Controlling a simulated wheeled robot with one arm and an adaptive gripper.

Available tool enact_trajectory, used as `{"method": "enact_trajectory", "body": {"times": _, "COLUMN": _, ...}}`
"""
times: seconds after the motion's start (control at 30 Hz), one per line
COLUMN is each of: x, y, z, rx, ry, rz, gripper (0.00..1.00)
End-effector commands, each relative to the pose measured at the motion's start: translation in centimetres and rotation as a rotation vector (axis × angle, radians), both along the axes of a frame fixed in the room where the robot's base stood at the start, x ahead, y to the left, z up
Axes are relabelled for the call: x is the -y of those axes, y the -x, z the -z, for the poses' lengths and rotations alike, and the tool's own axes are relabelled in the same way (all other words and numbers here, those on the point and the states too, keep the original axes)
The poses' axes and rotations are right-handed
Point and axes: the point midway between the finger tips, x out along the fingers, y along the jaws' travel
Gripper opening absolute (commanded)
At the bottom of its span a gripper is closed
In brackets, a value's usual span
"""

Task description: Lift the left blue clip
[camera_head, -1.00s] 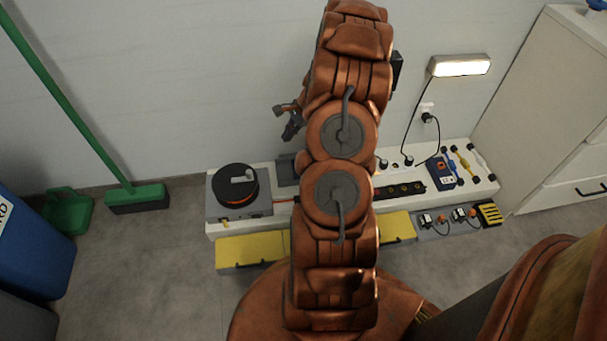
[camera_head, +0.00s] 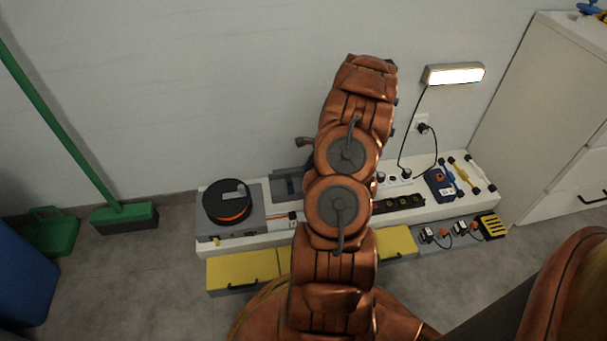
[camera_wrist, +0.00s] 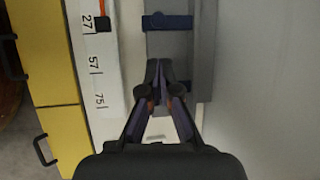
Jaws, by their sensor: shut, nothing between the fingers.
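A blue clip (camera_wrist: 178,22) lies across a grey holder strip (camera_wrist: 168,45) at the top of the wrist view. A small blue piece on the grey holder also shows in the head view (camera_head: 290,186), left of my arm. My gripper (camera_wrist: 160,74) is shut and empty. Its fingertips point toward the clip, with a strip of bare grey holder between them in the picture. I cannot tell the height of the fingertips above the holder. In the head view my arm hides most of the gripper.
A black reel (camera_head: 228,203) on a grey base stands left of the holder on the white bench (camera_head: 198,240). Yellow drawers (camera_head: 230,272) run along its front. A power strip (camera_head: 404,202) and a blue meter (camera_head: 439,185) lie to the right. The wall rises close behind.

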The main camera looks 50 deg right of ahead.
Motion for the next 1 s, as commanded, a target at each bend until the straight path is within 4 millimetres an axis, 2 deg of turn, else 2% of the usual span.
{"method": "enact_trajectory", "body": {"times": 0.3, "x": -1.2, "y": -1.9, "z": 4.9, "rx": -0.001, "ry": 0.001, "rz": -0.002, "gripper": 0.0}}
{"method": "enact_trajectory", "body": {"times": 0.5, "x": -1.8, "y": -2.9, "z": 7.3, "rx": -0.001, "ry": -0.002, "rz": -0.001, "gripper": 0.0}}
{"method": "enact_trajectory", "body": {"times": 0.7, "x": -2.1, "y": -3.5, "z": 8.3, "rx": -0.001, "ry": -0.001, "rz": -0.002, "gripper": 0.0}}
{"method": "enact_trajectory", "body": {"times": 1.0, "x": -2.2, "y": -3.6, "z": 8.3, "rx": 0.0, "ry": -0.001, "rz": -0.001, "gripper": 0.0}}
